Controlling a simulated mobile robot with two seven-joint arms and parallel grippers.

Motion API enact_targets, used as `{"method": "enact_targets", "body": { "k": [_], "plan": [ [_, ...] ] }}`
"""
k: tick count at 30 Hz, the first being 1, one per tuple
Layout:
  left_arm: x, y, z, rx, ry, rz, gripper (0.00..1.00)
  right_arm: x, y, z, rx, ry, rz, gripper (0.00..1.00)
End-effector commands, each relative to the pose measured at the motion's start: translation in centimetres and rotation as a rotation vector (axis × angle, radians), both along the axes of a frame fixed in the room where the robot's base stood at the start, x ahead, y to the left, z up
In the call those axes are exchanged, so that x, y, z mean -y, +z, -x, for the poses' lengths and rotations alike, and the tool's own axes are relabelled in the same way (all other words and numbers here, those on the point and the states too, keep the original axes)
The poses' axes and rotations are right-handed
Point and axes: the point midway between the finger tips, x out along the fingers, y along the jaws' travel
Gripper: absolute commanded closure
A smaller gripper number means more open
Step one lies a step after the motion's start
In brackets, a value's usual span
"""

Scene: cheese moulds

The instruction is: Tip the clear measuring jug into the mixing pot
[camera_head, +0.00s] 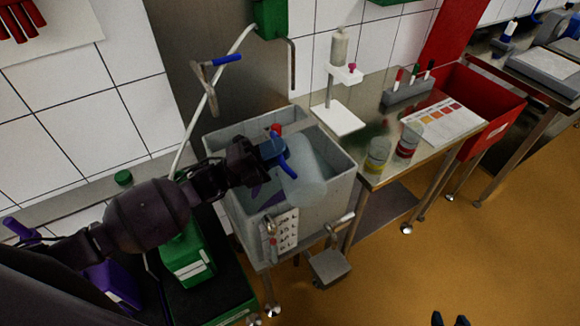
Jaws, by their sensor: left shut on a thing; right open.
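The clear measuring jug (304,178), pale and see-through with a blue handle, is tilted at the right side of a grey rectangular tub (335,206). My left gripper (268,156) is shut on the jug at its blue handle. The jug overlaps the tub's opening; whether it touches the wall, and whether it holds liquid, I cannot tell. No separate mixing pot can be made out; the tub is the only large open vessel under the jug. My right gripper (450,321) is open and empty at the bottom edge, over the floor, only its fingertips showing.
A steel table right of the tub bears two small jars (377,155), a white stand (338,119), a marker rack (408,91) and a colour chart (443,118). A red bin (487,105) stands beyond. The orange floor (450,240) is clear.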

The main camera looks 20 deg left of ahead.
Motion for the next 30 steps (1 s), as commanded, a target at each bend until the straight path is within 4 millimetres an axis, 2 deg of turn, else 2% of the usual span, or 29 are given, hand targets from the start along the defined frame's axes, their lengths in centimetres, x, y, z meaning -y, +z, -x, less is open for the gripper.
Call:
{"method": "enact_targets", "body": {
  "k": [30],
  "plan": [
    [-0.9,1.1,-1.6,-0.115,0.000,0.073,1.00,0.1,0.6,0.7,-0.018,-0.004,0.000,0.56]
  ]
}}
